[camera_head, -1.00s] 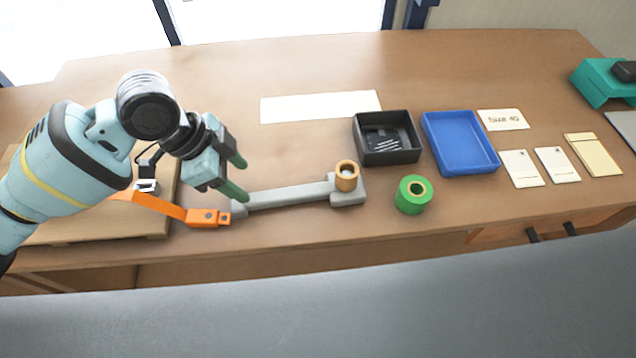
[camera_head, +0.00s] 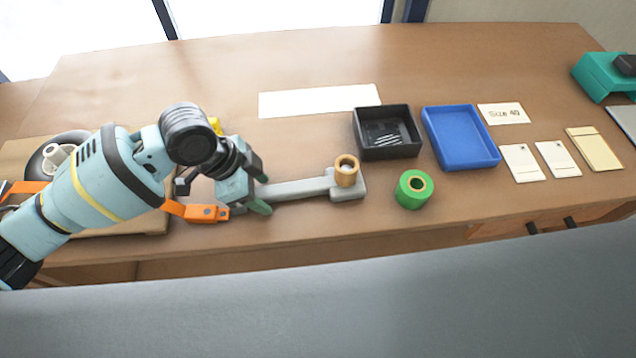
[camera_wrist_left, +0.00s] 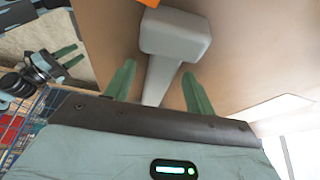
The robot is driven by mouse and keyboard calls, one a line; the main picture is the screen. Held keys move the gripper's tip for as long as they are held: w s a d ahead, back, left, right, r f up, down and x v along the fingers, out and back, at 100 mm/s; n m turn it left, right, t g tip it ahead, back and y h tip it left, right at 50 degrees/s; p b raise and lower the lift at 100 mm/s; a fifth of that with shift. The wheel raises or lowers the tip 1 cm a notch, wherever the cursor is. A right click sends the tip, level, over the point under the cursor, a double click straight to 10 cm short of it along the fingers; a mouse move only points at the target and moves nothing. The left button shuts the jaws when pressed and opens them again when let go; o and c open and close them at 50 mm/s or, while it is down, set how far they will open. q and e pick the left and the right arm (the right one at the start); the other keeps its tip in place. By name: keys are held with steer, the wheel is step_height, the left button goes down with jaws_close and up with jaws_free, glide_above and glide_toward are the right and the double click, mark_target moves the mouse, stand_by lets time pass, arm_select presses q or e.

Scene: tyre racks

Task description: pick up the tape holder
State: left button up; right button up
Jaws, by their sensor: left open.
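The tape holder (camera_head: 300,189) is a grey bar lying on the brown table, with a thicker block at its right end. A tan roll (camera_head: 347,171) stands on that block. My left gripper (camera_head: 261,188) is open at the bar's left end, which it hides in the head view. In the left wrist view the grey holder (camera_wrist_left: 175,35) runs down between the spread green fingers of my left gripper (camera_wrist_left: 158,72), with gaps at both sides. Another gripper with green fingers, seemingly my right (camera_wrist_left: 66,54), shows small at the left there; its opening is unclear.
A green roll (camera_head: 413,189) stands right of the holder. Behind are a black tray (camera_head: 387,111) and a blue tray (camera_head: 455,112). An orange part (camera_head: 205,213) lies close by the left gripper. A wheel (camera_head: 48,160) is at the left.

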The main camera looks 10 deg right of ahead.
arm_select(q)
steer(key=shift+c, duration=0.3)
jaws_close()
steer(key=shift+r, duration=0.15)
